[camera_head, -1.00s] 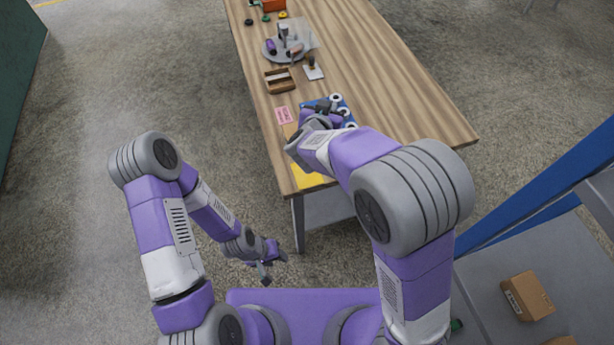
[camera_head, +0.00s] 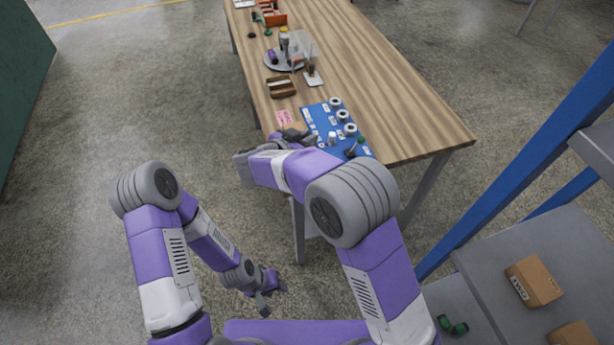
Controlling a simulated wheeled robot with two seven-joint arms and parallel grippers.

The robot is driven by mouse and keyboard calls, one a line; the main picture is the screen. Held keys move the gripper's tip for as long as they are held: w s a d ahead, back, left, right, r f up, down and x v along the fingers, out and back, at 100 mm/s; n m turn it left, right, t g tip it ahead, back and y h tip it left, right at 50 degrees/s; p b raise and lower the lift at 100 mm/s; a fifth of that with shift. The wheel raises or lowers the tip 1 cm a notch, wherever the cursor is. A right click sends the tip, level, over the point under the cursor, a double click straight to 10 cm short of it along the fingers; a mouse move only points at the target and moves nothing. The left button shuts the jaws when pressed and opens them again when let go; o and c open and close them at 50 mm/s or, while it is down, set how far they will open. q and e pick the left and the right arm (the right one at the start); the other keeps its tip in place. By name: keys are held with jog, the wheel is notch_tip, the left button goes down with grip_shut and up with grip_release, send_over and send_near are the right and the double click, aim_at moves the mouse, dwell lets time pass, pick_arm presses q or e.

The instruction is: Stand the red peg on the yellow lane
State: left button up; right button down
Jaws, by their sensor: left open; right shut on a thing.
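My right gripper (camera_head: 296,135) is over the near left part of the table, beside the blue board. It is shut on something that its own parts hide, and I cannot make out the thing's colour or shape. I cannot pick out the red peg in this view. The yellow lane is hidden now, behind my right arm. My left gripper (camera_head: 268,292) is open and empty, low in front of the table's near end and well away from the table top.
The blue board (camera_head: 313,115) carries several white rings and a dark green item (camera_head: 355,147). A blue-framed shelf (camera_head: 520,260) with cartons stands at right. The table's right side is clear.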

jog(key=f+b, duration=0.2)
jog(key=f, duration=0.3)
jog(key=shift+w+f, duration=0.15)
jog(key=shift+w, duration=0.05)
notch_tip(320, 180, down, 5)
jog(key=shift+r+b, duration=0.2)
jog(key=shift+b, duration=0.65)
jog(key=shift+r, duration=0.1)
jog(key=c, duration=1.5)
grip_release()
jog(key=shift+f, duration=0.2)
jog(key=o, duration=0.4)
